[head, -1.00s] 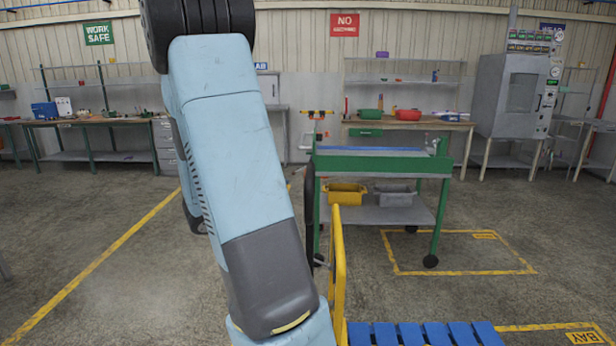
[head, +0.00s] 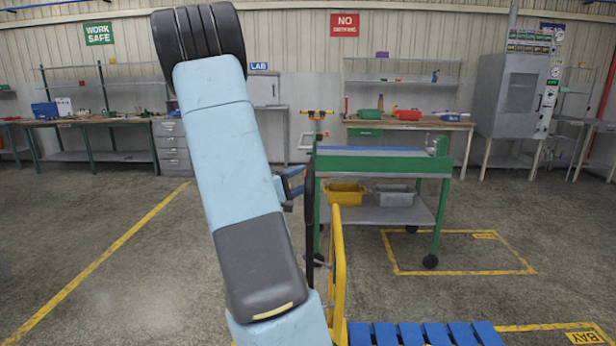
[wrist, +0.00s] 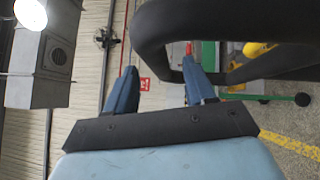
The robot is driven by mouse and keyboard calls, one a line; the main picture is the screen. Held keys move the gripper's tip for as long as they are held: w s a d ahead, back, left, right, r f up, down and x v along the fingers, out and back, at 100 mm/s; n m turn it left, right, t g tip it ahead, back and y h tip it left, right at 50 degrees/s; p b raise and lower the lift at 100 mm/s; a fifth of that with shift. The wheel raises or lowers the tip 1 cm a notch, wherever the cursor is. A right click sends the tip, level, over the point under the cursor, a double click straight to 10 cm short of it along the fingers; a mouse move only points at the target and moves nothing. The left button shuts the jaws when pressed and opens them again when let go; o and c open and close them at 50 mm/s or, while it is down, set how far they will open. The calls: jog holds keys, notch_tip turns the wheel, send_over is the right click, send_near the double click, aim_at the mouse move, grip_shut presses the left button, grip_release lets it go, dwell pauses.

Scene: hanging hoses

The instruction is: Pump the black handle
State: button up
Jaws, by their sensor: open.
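The black handle (head: 309,225) stands upright in the head view, just left of a yellow guard frame. In the wrist view it is a thick black loop (wrist: 148,38), close by, with its rounded end across the space between my fingertips. My gripper (wrist: 159,66) is open, with two blue fingers spread. The right finger overlaps the lower bar of the loop in the picture; I cannot tell whether they touch. In the head view, my gripper (head: 294,183) shows partly from behind my arm, at the upper left of the handle. The handle's lower end is partly hidden.
The yellow guard frame (head: 338,270) stands right of the handle, beside a blue slatted pallet (head: 420,334). A green cart (head: 385,165) with yellow and grey bins is behind. Workbenches line the back wall. The floor at left is open.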

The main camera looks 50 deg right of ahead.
aim_at(310, 174)
jog(key=shift+s+d+r, duration=0.1)
jog(key=shift+d+r, duration=0.1)
jog(key=shift+d, duration=0.9)
jog(key=shift+s+d+r, duration=0.1)
jog(key=shift+d+r, duration=0.05)
jog(key=shift+d, duration=0.95)
jog(key=shift+c, duration=0.3)
jog(key=shift+f, duration=0.1)
grip_shut()
